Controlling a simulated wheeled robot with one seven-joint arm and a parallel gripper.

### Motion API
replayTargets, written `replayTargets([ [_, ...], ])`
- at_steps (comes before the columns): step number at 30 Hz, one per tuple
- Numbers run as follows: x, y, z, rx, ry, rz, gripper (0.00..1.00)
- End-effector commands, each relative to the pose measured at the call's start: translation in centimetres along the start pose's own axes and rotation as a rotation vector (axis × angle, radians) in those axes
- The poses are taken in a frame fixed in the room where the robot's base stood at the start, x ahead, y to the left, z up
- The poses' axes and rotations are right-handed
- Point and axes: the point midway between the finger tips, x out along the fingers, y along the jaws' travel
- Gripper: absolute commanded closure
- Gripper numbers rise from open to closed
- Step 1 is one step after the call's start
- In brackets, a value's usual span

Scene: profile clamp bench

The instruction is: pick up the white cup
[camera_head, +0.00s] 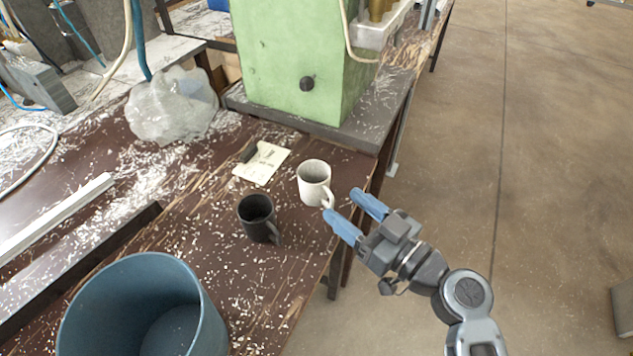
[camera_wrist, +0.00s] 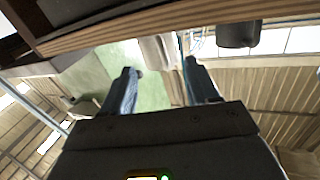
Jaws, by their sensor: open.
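The white cup (camera_head: 313,184) stands upright on the brown bench near its right edge, its handle toward the lower right. My gripper (camera_head: 343,204) is open and empty, just right of the cup, with its blue fingers pointing at the handle side. In the head view one fingertip is very close to the handle; I cannot tell whether they touch. In the wrist view, a pale shape that looks like the white cup (camera_wrist: 155,48) shows at the top, beyond and between the open fingertips (camera_wrist: 160,68).
A black cup (camera_head: 258,217) stands left of the white cup and also shows in the wrist view (camera_wrist: 238,34). A paper card (camera_head: 262,163) lies behind them. A blue bin (camera_head: 190,290) is at the front left, a green machine (camera_head: 300,60) behind. Shavings litter the bench.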

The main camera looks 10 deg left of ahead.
Motion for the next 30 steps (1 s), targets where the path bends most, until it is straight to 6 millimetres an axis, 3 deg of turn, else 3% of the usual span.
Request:
replayTargets([
  [3,1.9,0.1,-0.9,0.0,0.0,-0.002,0.4],
  [7,3.4,0.2,-0.6,0.0,0.0,-0.001,0.4],
  [17,4.0,0.2,-0.4,0.0,0.0,0.001,0.41],
  [30,3.9,0.2,-0.4,0.0,0.0,0.001,0.83],
])
